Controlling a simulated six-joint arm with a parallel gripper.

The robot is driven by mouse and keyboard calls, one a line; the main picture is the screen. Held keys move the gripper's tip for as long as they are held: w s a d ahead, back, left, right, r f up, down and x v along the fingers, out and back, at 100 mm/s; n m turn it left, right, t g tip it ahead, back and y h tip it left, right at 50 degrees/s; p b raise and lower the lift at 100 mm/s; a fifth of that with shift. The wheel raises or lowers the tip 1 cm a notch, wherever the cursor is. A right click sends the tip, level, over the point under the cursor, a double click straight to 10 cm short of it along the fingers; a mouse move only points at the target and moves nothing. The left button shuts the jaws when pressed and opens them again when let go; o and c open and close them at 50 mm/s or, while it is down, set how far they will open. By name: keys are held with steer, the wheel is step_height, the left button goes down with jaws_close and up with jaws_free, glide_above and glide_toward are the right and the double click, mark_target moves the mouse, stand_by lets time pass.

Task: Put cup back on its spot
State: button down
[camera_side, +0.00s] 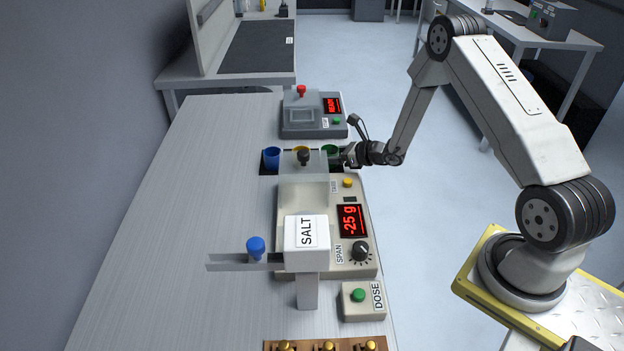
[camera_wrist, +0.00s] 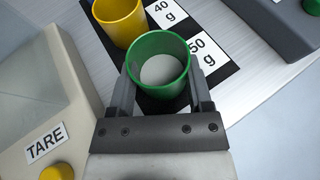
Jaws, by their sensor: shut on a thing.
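A green cup (camera_wrist: 147,87) with white salt in it stands upright between the two fingers of my gripper (camera_wrist: 162,88). My gripper is shut on it. The cup is over or on the black strip (camera_wrist: 228,62), beside the white "50 g" label (camera_wrist: 208,52); I cannot tell whether its base touches. In the side view the green cup (camera_side: 330,149) is at the right end of the row, with my gripper (camera_side: 343,155) reaching in from the right.
A yellow cup (camera_wrist: 118,22) by the "40 g" label (camera_wrist: 166,12) is close to the green cup. A blue cup (camera_side: 272,158) stands at the left. The scale (camera_side: 343,262), reading -25 g, is in front; a grey device (camera_side: 300,125) with a red knob is behind. The left tabletop is clear.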

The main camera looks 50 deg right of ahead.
steer(key=shift+f, duration=0.1)
jaws_free()
stand_by(0.3)
steer(key=v, duration=1.2)
stand_by(0.5)
